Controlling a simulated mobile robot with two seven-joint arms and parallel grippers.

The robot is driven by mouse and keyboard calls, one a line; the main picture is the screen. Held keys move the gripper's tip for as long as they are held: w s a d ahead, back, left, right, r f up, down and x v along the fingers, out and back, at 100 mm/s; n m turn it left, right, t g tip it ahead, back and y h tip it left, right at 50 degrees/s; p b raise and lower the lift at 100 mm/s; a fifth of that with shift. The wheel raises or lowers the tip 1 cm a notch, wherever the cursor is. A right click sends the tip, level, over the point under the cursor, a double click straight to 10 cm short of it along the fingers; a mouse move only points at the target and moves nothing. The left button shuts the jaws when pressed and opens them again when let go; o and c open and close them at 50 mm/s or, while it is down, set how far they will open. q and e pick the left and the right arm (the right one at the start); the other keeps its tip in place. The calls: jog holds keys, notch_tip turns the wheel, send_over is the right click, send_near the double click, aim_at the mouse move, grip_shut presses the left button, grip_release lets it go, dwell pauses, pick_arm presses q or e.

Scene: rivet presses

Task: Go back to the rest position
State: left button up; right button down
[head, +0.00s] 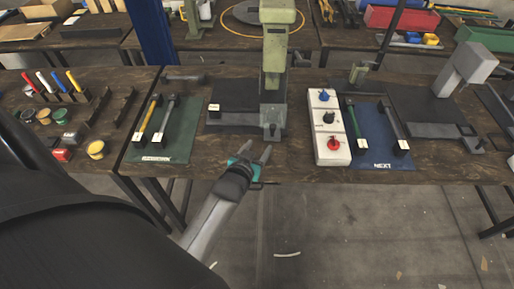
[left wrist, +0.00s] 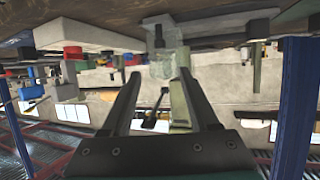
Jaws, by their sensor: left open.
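My left gripper (head: 256,152) is in the middle of the head view, over the front edge of the workbench (head: 300,172). Its two fingers are apart and point toward the green rivet press (head: 276,50). Nothing shows held between them. In the left wrist view the fingers (left wrist: 159,78) are also spread, with only blurred background things between them. The left arm reaches in from the lower left. My right gripper is in neither view.
A white control box (head: 327,128) with blue, black and red knobs stands right of the press. A green mat (head: 175,143) and a blue mat (head: 368,125) hold tools. A grey press (head: 468,75) stands farther right.

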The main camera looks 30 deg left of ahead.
pick_arm(q)
jog(key=shift+s, duration=0.15)
dwell(0.3)
jog(key=s+d+f+m+g+h+b, duration=0.15)
jog(key=s+f, duration=0.25)
jog(key=f, duration=0.4)
jog(key=s+d+f+g+b, duration=0.25)
jog(key=s+f, duration=0.25)
jog(key=f, duration=0.3)
jog(key=s+d+f+m+g+h+b, duration=0.1)
jog(key=s+d+f+b, duration=0.2)
jog(key=f, duration=0.6)
jog(key=s+f+g+b, duration=0.1)
jog(key=s+f+g, duration=0.1)
jog(key=s+f, duration=0.3)
jog(key=s+f+m+g+b, duration=0.1)
jog(key=s+f, duration=0.5)
jog(key=s, duration=0.7)
jog(key=s+f+m+g+b, duration=0.1)
jog(key=s+f+g+b, duration=0.2)
jog(key=s, duration=0.6)
notch_tip(320, 180, down, 3)
jog(key=shift+s+d+r+g, duration=0.2)
jog(key=shift+d+g, duration=0.15)
jog(key=shift+g, duration=0.25)
